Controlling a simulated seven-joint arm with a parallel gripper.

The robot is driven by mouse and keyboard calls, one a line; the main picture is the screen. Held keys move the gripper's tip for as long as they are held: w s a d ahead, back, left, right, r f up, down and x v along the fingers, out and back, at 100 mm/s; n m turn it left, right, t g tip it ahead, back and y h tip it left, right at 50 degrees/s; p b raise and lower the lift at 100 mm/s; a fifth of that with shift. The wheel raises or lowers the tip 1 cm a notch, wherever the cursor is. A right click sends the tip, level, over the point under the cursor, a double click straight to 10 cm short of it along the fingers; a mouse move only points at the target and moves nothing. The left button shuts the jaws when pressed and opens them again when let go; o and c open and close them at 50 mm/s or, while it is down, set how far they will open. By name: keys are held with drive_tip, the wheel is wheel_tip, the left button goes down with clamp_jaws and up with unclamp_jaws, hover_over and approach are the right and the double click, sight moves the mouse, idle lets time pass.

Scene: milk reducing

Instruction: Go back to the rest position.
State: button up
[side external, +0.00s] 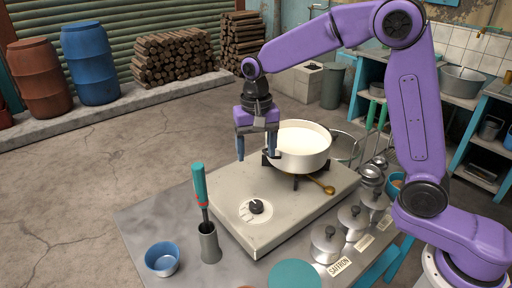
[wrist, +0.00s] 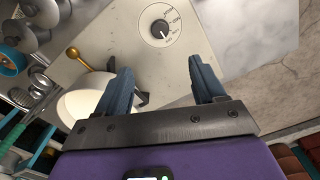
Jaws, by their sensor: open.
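My gripper (side external: 256,152) is open and empty. It hangs fingers down over the back left part of the stove (side external: 234,205), just left of the pot. In the wrist view its two fingers (wrist: 160,88) are spread wide with only the stove top between them. The white pot (side external: 300,150) of milk sits on the burner at the back of the stove, and one finger overlaps its edge in both views. I cannot tell whether they touch. The stove's black knob (side external: 256,206) is at the front; it also shows in the wrist view (wrist: 160,28).
A green-handled tool (side external: 200,185) stands in a metal cup (side external: 209,243) left of the stove, near a blue bowl (side external: 162,258). Lidded tins (side external: 327,243) line the right side. A golden spoon (side external: 318,184) lies by the pot. The air left of my gripper is clear.

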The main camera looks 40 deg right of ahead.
drive_tip(key=shift+s, duration=0.1)
drive_tip(key=s+d+n, duration=0.3)
drive_tip(key=s+n, duration=0.2)
drive_tip(key=s, duration=0.5)
drive_tip(key=s+d+n, duration=0.3)
drive_tip(key=s+n, duration=0.3)
drive_tip(key=s, duration=0.4)
drive_tip(key=s+d+n, duration=0.4)
drive_tip(key=s+n, duration=0.2)
drive_tip(key=s, duration=0.4)
drive_tip(key=shift+s+f, duration=0.25)
drive_tip(key=shift+f, duration=0.1)
